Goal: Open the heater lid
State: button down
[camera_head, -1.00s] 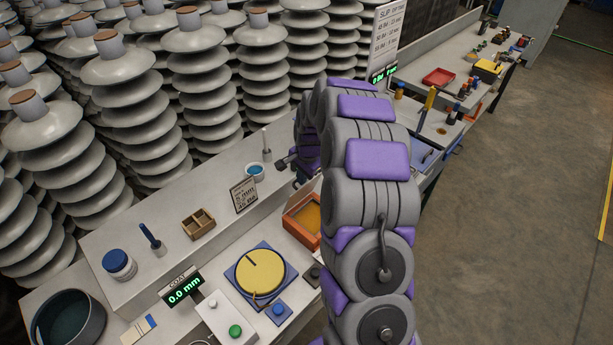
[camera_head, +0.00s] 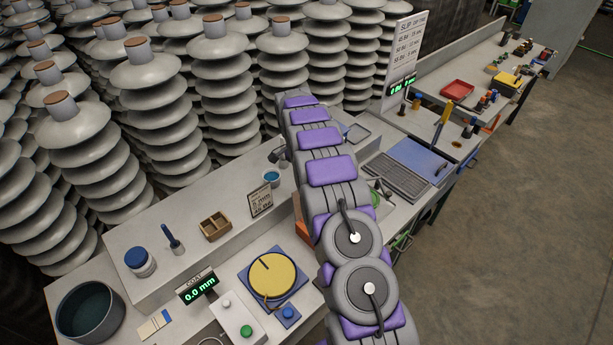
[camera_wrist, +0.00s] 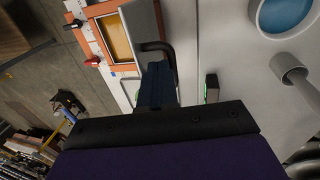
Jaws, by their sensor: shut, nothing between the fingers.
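In the wrist view, an orange-framed box (camera_wrist: 103,30) with an amber panel (camera_wrist: 116,38) lies at upper left. A pale grey plate edge (camera_wrist: 142,32) and a bent black handle (camera_wrist: 160,48) are beside it. My gripper (camera_wrist: 156,72) is shut and empty, its fingertips overlapping the handle in the picture; I cannot tell whether they touch. In the head view, only an orange corner of the box (camera_head: 303,231) shows beside my arm, which hides the rest. I cannot tell for certain which part is the heater lid.
The bench holds a yellow disc (camera_head: 272,274) on a blue base, a control box (camera_head: 238,318), a wooden tray (camera_head: 214,228) and a blue-filled cup (camera_head: 271,177). A blue panel (camera_head: 418,158) lies right of my arm.

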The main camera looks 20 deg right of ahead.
jog(key=shift+w+a, duration=0.15)
jog(key=shift+w, duration=0.4)
jog(key=shift+w+a+f, duration=0.15)
jog(key=shift+w+f, duration=0.05)
jog(key=shift+w, duration=0.05)
dwell(0.4)
